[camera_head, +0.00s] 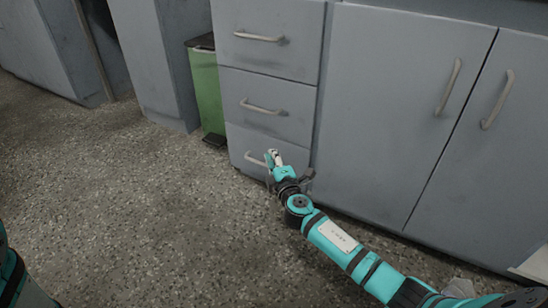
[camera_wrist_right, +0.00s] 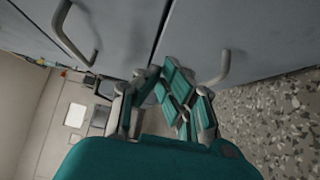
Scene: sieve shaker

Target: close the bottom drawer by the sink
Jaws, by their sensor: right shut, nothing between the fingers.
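The bottom drawer (camera_head: 240,142) is the lowest of three grey drawers in the head view. Its front looks flush, or nearly so, with the drawers above; a small gap cannot be ruled out. My right gripper (camera_head: 272,157) is shut and empty in front of this drawer, beside the right end of its handle (camera_head: 252,160). In the right wrist view, the shut fingers (camera_wrist_right: 165,90) point at the drawer fronts, with the bottom drawer's handle (camera_wrist_right: 224,68) just right of them. Whether they touch the front cannot be told. My left gripper is out of view.
The middle drawer (camera_head: 285,124) and top drawer (camera_head: 240,52) look closed. Grey cupboard doors (camera_head: 385,110) stand to the right. A green bin (camera_head: 207,90) stands left of the drawers. The speckled floor (camera_head: 120,200) in front is clear.

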